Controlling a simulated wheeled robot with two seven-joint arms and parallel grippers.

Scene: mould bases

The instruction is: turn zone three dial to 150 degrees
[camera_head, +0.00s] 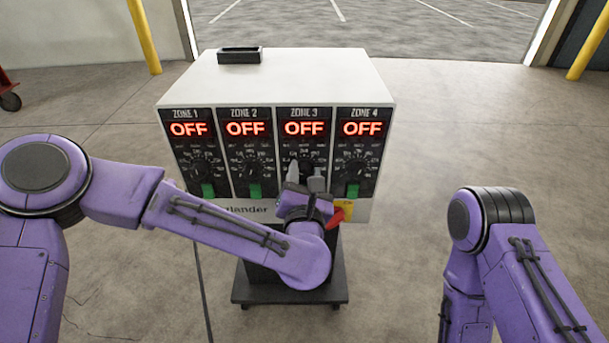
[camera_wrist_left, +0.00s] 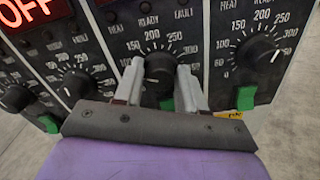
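The zone three dial (camera_head: 307,164) is a black knob on the third panel, under a red display (camera_head: 304,129) reading OFF. In the left wrist view the dial (camera_wrist_left: 160,70) has a pale mark toward its lower left, away from the 150 on the scale above. My left gripper (camera_head: 305,178) is at this dial, with one grey finger on each side. In the wrist view the fingers (camera_wrist_left: 160,76) stand apart with the knob between them, and narrow gaps seem to show. Firm contact cannot be made out. My right arm is at the right; its gripper is out of view.
The white control box (camera_head: 290,75) has zones 1, 2 and 4 beside zone 3, all reading OFF. Their dials and green switches (camera_head: 255,190) sit close by. A black tray (camera_head: 240,55) lies on top. Open floor surrounds the box's wheeled stand (camera_head: 290,293).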

